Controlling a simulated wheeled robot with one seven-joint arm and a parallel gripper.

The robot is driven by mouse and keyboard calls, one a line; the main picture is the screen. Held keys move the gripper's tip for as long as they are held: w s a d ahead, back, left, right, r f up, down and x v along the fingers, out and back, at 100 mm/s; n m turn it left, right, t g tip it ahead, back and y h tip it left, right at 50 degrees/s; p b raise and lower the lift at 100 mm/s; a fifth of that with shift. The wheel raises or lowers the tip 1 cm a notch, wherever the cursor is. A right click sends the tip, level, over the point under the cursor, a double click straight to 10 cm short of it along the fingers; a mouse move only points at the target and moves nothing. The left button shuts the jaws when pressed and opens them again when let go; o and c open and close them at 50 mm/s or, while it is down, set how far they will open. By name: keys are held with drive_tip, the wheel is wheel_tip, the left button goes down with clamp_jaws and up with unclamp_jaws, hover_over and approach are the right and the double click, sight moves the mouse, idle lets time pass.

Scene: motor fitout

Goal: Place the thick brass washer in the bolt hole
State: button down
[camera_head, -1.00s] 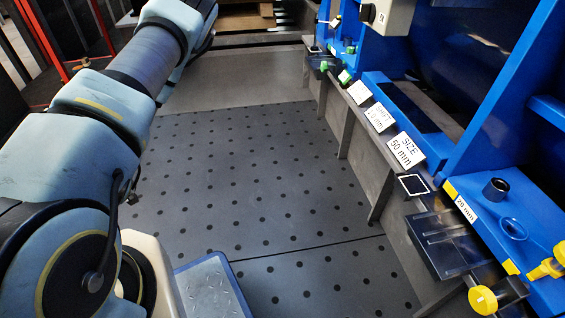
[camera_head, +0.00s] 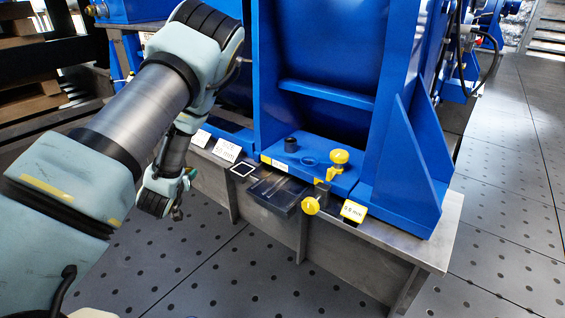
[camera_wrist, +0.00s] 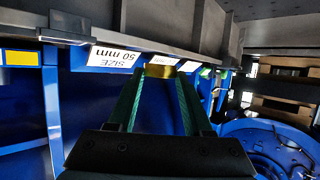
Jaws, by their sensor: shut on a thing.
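My gripper (camera_head: 181,205) hangs beside the front edge of the steel bench, left of the blue machine foot. In the wrist view its two green fingers (camera_wrist: 160,78) are shut on the brass washer (camera_wrist: 160,71), which shows as a gold band at the fingertips. In the head view the washer is too small to make out. The blue foot (camera_head: 345,181) has a round opening (camera_head: 309,161) in its top, between a dark upright sleeve (camera_head: 290,145) and a yellow knob (camera_head: 339,158). I cannot tell whether this opening is the bolt hole.
A dark clear-topped tray (camera_head: 277,193) sticks out from the bench front, with a second yellow knob (camera_head: 311,205) beside it. The perforated floor (camera_head: 230,275) in front is clear.

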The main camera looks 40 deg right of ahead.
drive_tip(key=s+d+r+m+g+h, duration=0.2)
drive_tip(key=s+d+r, duration=0.15)
drive_tip(key=d, duration=0.65)
drive_tip(key=s+d+r+m+g+h, duration=0.25)
drive_tip(key=s+d, duration=0.25)
drive_tip(key=d, duration=0.5)
wheel_tip(320, 180, up, 6)
drive_tip(key=m+g+h, duration=0.1)
drive_tip(key=m+g, duration=0.2)
drive_tip(key=m, duration=0.1)
hover_over(305, 165)
drive_tip(key=f+b, duration=0.2)
drive_tip(key=f, duration=0.3)
drive_tip(key=f+b, duration=0.1)
drive_tip(key=f, duration=0.3)
drive_tip(key=shift+w+d+f+b, duration=0.15)
drive_tip(key=shift+d+f+b, duration=0.05)
drive_tip(key=shift+f+b, duration=0.15)
drive_tip(key=shift+c, duration=1.6)
unclamp_jaws()
drive_tip(key=shift+g, duration=0.25)
drive_tip(key=shift+a+r, duration=0.1)
drive_tip(key=shift+r, duration=0.05)
drive_tip(key=p+v, duration=0.3)
drive_tip(key=v, duration=0.8)
drive_tip(key=shift+a, duration=0.4)
